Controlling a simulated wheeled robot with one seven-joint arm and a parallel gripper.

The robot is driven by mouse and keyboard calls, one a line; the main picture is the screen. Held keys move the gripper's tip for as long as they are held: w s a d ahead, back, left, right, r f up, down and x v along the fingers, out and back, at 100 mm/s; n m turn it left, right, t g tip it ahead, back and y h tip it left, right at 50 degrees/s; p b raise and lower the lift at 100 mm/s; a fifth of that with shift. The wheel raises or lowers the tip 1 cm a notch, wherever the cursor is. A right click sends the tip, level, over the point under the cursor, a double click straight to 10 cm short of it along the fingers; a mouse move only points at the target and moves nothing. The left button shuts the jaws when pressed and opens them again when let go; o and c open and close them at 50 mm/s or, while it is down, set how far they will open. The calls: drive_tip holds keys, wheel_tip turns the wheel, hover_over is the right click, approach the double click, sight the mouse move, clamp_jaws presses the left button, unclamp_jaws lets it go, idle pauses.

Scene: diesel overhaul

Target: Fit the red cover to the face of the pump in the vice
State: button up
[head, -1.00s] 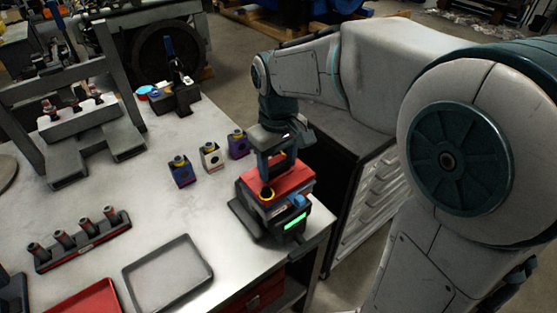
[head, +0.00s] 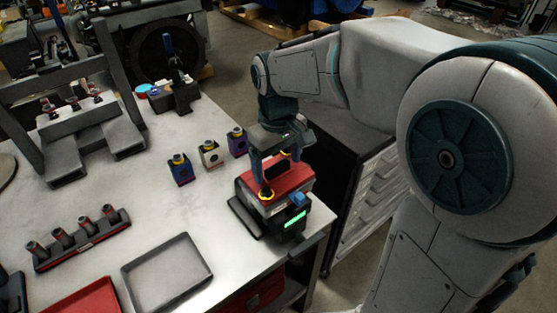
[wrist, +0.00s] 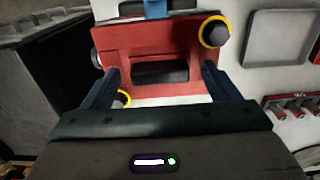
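A red block-like piece (head: 296,178) with a dark slot sits level on a dark unit (head: 262,223) with a lit green strip, at the bench corner. I take the red piece for the cover and the unit for the vice; where the pump ends and the cover begins I cannot tell. In the wrist view the red piece (wrist: 150,38) has a yellow-ringed dark knob (wrist: 214,32) at upper right and another yellow ring low left. My gripper (head: 277,172) is over it, pointing down. Its fingers (wrist: 161,75) stand apart on either side of the slot, with nothing gripped between them.
A grey tray (head: 167,303), a red tray (head: 85,301) and a rack of several plugs (head: 84,240) lie nearer. A dark fixture with a blue lever (head: 169,54) stands behind.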

wheel_tip(320, 180, up, 14)
drive_tip(key=shift+b, duration=0.4)
idle(0.3)
